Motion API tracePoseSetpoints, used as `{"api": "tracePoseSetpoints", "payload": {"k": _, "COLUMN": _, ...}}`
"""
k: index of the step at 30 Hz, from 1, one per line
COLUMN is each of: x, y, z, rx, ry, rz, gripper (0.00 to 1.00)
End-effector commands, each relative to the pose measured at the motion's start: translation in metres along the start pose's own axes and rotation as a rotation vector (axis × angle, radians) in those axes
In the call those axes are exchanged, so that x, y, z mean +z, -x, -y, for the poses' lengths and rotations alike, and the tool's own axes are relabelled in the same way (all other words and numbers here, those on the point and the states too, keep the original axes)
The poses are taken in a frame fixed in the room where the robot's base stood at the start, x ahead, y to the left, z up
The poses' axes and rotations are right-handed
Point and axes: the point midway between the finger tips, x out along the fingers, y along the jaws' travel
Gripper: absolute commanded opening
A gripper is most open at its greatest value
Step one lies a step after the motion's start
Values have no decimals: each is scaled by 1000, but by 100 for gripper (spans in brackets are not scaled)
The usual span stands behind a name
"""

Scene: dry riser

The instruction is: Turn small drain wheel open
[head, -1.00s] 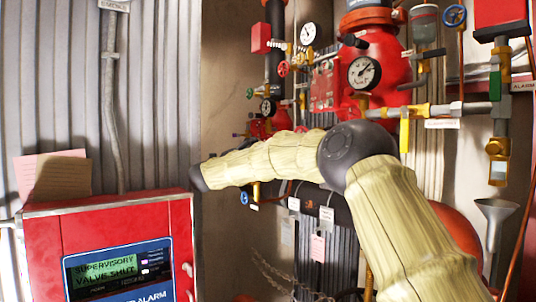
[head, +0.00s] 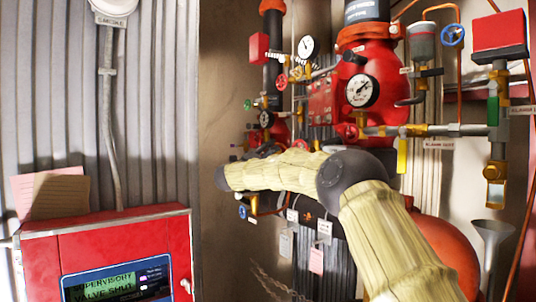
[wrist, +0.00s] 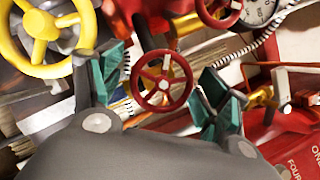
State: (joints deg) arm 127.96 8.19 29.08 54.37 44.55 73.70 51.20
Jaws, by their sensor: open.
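In the wrist view my gripper (wrist: 168,78) is open, with a teal-padded finger on each side of the picture. A small red spoked handwheel (wrist: 162,83) shows in the gap between the fingers, with no clear contact; its depth from the pads is hard to judge. A larger yellow handwheel (wrist: 42,30) is at upper left, beyond the left finger. Another red handwheel (wrist: 218,10) is cut by the top edge. I cannot tell by label which wheel is the drain. In the head view my forearm hides the fingers.
Pipes, gauges (head: 362,91) and a big red valve body (head: 380,60) crowd the right. A red alarm panel (head: 130,240) stands at lower left, its screen reading supervisory valve shut. Hanging tags (head: 316,260) and a coiled cable (wrist: 262,40) are close by.

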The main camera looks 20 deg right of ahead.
Motion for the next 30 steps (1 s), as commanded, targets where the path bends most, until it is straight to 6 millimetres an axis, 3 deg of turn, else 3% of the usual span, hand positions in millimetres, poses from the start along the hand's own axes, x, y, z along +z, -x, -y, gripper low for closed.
{"api": "tracePoseSetpoints", "payload": {"k": 11, "x": 0, "y": -4, "z": -1, "rx": 1, "ry": 0, "rz": 1, "gripper": 76}}
{"api": "tracePoseSetpoints", "payload": {"k": 19, "x": 0, "y": -4, "z": -1, "rx": 1, "ry": 0, "rz": 1, "gripper": 29}}
{"api": "tracePoseSetpoints", "payload": {"k": 30, "x": 0, "y": -4, "z": 0, "rx": 17, "ry": 40, "rz": 0, "gripper": 29}}
